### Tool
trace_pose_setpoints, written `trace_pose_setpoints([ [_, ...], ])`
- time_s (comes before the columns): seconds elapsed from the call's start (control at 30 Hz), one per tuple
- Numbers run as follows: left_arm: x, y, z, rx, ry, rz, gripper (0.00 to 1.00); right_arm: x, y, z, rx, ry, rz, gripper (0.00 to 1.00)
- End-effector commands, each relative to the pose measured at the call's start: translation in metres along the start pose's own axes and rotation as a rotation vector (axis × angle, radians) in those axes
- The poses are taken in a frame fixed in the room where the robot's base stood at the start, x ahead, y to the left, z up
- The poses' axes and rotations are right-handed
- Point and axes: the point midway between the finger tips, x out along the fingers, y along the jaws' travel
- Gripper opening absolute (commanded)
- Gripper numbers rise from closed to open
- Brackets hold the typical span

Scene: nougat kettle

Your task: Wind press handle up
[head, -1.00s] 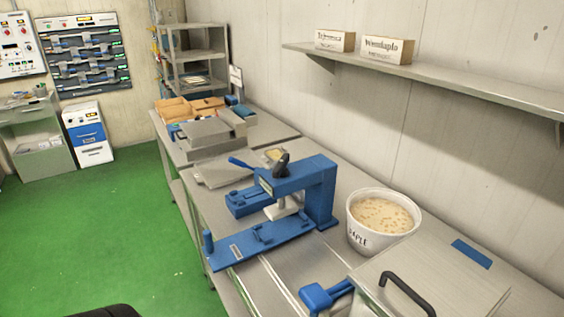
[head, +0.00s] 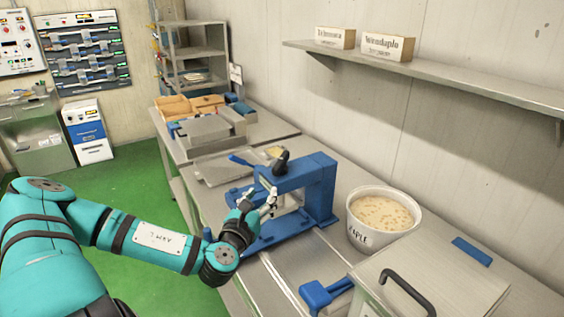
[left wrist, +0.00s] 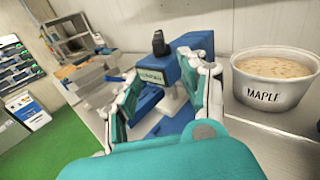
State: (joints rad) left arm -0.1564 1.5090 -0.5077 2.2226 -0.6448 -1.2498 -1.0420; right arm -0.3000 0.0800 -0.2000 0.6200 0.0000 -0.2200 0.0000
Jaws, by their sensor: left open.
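The blue press (head: 318,190) stands on the metal bench, with its arch at the right and its base running toward the front left. Its black handle (head: 281,161) sticks up from the top of the press; the handle also shows in the left wrist view (left wrist: 158,43). My left gripper (head: 258,196) is open in front of the press, apart from the handle and a little below it. In the left wrist view the fingers (left wrist: 165,90) stand either side of the press head, and the handle is beyond them. My arm hides part of the press base. My right gripper is not in view.
A white tub (head: 383,220) of nougat, marked MAPLE, stands right of the press. A blue-handled tool (head: 325,292) and a lidded metal box (head: 440,275) are at the front. Orange bins (head: 190,106) stand at the back. A shelf (head: 430,78) runs along the wall.

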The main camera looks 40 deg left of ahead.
Motion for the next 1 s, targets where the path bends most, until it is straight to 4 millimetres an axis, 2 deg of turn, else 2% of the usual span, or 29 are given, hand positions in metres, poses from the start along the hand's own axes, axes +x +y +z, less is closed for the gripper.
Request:
trace_pose_setpoints([
  [0.17,0.01,0.002,0.007,0.043,-0.019,-0.008,0.44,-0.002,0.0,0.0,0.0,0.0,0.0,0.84],
  [0.27,0.024,0.001,0.008,0.037,-0.019,-0.006,0.44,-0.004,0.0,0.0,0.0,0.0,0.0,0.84],
  [0.7,0.116,0.0,0.011,0.033,-0.018,-0.005,0.44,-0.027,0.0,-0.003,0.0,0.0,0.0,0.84],
  [1.0,0.163,0.0,0.01,0.036,-0.015,-0.007,0.44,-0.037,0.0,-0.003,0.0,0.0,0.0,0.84],
])
